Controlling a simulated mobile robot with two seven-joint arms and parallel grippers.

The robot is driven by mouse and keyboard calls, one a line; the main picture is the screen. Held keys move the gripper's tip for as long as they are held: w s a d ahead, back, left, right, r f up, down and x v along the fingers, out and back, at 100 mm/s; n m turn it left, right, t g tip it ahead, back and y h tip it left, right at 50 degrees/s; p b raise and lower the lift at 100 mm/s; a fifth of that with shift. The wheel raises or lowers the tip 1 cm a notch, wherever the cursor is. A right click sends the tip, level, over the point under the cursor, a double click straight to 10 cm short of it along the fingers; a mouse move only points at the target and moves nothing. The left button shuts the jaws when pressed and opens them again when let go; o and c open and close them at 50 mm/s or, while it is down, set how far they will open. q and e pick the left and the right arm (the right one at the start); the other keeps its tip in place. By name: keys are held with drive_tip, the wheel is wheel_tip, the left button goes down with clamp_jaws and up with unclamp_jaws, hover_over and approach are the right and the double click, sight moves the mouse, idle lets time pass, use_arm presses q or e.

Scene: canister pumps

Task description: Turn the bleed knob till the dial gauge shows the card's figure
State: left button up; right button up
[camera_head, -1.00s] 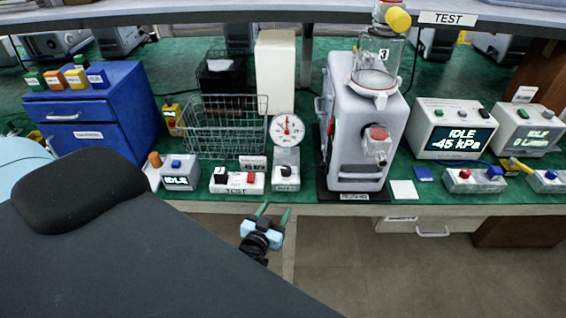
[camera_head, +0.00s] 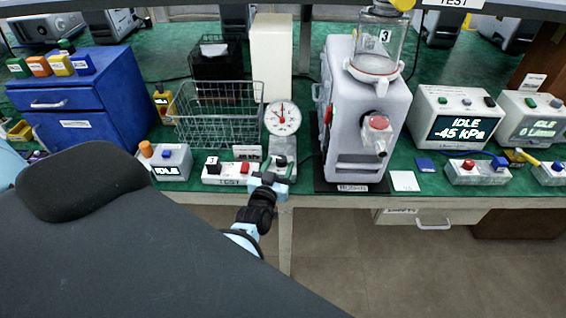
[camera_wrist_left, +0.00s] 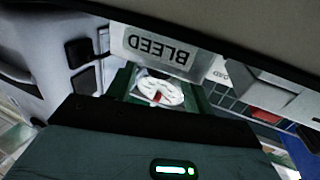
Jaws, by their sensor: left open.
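The dial gauge (camera_head: 283,116) is a round white dial with a red needle, standing above the bleed unit. It also shows in the left wrist view (camera_wrist_left: 160,91), with a BLEED label (camera_wrist_left: 158,48) upside down above it. The dark bleed knob (camera_head: 281,160) is on the small pale unit under the gauge, partly hidden by my gripper. My left gripper (camera_head: 278,167) is open, its green fingers at the knob's front; contact cannot be told. The card (camera_head: 247,153) stands left of the gauge; its print is too small to read surely. My right gripper is not in view.
A TEST switch box (camera_head: 226,171) sits just left of the gripper, with a wire basket (camera_head: 215,110) behind. The large grey pump (camera_head: 362,110) stands close on the right. A display box (camera_head: 456,122) reads IDLE, -45 kPa. The bench's front edge runs below.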

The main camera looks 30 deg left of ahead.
use_arm(q)
drive_tip(key=shift+w+a, duration=0.2)
drive_tip(key=shift+w, duration=0.5)
drive_tip(key=c, duration=1)
drive_tip(key=shift+o, duration=0.2)
drive_tip(key=shift+a+m+h+b, duration=0.1)
drive_tip(key=shift+m+h+b, duration=0.2)
drive_tip(key=shift+m+h, duration=0.7)
drive_tip(key=o, duration=1)
drive_tip(key=shift+c, duration=0.2)
